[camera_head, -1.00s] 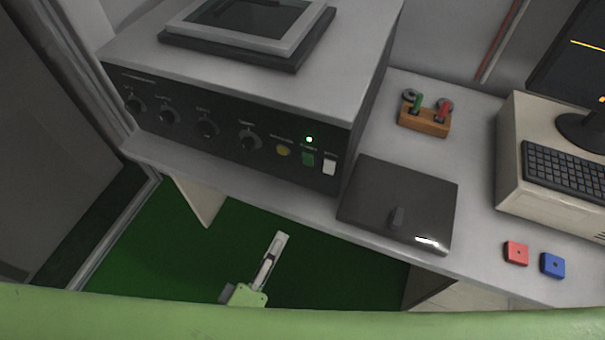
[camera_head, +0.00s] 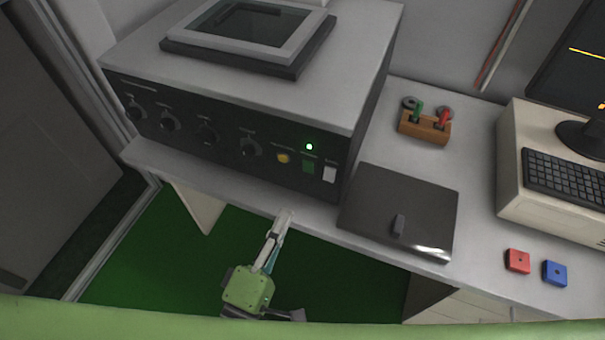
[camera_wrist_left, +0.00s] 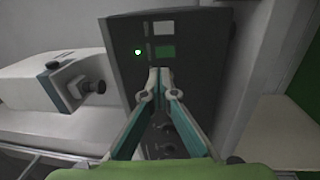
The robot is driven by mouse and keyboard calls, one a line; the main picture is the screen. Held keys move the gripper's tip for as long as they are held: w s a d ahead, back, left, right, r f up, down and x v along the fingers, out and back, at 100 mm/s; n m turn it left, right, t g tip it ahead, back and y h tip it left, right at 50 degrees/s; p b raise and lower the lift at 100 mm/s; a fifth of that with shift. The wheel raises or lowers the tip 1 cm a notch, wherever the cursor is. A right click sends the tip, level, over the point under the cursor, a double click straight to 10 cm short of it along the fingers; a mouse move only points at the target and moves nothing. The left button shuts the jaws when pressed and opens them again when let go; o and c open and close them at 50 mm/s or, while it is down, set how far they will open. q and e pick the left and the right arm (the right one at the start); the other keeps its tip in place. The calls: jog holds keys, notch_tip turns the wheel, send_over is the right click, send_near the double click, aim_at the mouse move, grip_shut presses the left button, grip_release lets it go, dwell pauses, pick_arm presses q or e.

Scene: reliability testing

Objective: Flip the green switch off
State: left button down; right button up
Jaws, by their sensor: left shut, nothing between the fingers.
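The green switch (camera_head: 309,166) is on the right part of the front panel of a grey machine (camera_head: 230,145), below a lit green light (camera_head: 309,147). In the left wrist view the green switch (camera_wrist_left: 165,52) shows just beyond my fingertips, near the lit light (camera_wrist_left: 138,52). My left gripper (camera_head: 285,217) is in front of and below the panel, near the desk edge. Its fingertips (camera_wrist_left: 159,72) are together with nothing between them. A gap to the panel shows in the head view. The right gripper is in neither view.
A white switch (camera_head: 329,174) and a yellow button (camera_head: 283,157) flank the green switch. Dark knobs (camera_head: 206,131) line the panel to the left. A closed dark laptop-like box (camera_head: 400,205) lies on the desk (camera_head: 375,140) at right.

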aim_at(308, 166)
pick_arm(q)
jog(key=p+x, duration=0.2)
jog(key=x, duration=0.8)
jog(key=shift+w, duration=0.15)
jog(key=shift+w+d+r+p, duration=0.1)
jog(key=shift+w+r+p, duration=0.1)
jog(key=shift+p, duration=0.15)
jog(key=shift+s, duration=0.1)
